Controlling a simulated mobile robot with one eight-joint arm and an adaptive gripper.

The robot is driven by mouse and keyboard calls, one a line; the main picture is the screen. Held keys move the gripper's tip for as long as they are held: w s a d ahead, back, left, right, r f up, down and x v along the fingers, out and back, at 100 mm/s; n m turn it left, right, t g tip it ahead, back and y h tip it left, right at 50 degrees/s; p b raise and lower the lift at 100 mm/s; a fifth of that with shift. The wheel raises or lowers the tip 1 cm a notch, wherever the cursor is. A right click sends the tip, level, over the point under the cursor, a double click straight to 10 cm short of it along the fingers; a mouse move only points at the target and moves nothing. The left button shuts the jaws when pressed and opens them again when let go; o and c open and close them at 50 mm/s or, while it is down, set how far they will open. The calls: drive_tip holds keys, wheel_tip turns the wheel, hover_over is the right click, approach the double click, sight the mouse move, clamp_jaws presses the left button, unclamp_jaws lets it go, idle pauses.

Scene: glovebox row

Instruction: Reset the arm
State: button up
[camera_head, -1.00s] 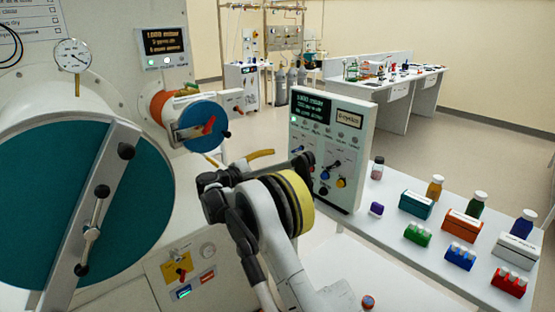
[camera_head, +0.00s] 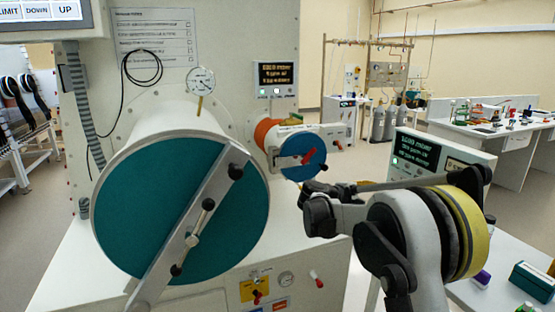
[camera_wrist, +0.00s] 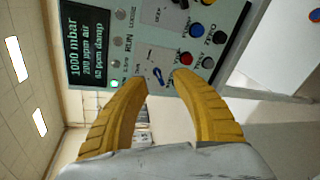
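My arm reaches in from the lower right of the head view, bent, with a yellow band on one joint. My gripper shows in the wrist view (camera_wrist: 161,79) with two ridged yellow fingers apart and nothing held between them. In the head view the fingers are mostly hidden behind the arm; only a bit of yellow shows. The control panel (camera_wrist: 88,45) with a lit display and several knobs lies beyond the fingertips in the wrist view. It also stands behind my arm in the head view (camera_head: 445,155). I cannot tell the gap between fingertips and panel.
A glovebox with a large teal round door (camera_head: 150,215), a gauge (camera_head: 201,80) and a small blue-capped port (camera_head: 302,158) stands at left and centre. A white table with a teal box (camera_head: 532,281) is at lower right. Open floor and a far bench lie behind.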

drive_tip(key=s+a+r+m+y, duration=0.15)
drive_tip(key=s+y, duration=0.25)
drive_tip(key=s, duration=0.7)
drive_tip(key=s+a+r+m+y, duration=0.1)
drive_tip(key=s+a+m+y, duration=0.25)
drive_tip(key=s, duration=0.85)
drive_tip(key=s+a+f+m+y, duration=0.2)
drive_tip(key=s+a, duration=0.3)
drive_tip(key=s, duration=0.4)
drive_tip(key=s+a+f+m+t+y, duration=0.1)
drive_tip(key=s+a+f+y, duration=0.3)
drive_tip(key=s, duration=0.6)
drive_tip(key=shift+a+f+m, duration=0.4)
drive_tip(key=shift+f+m, duration=0.35)
drive_tip(key=shift+m, duration=0.05)
drive_tip(key=shift+y, duration=0.25)
drive_tip(key=shift+c, duration=0.5)
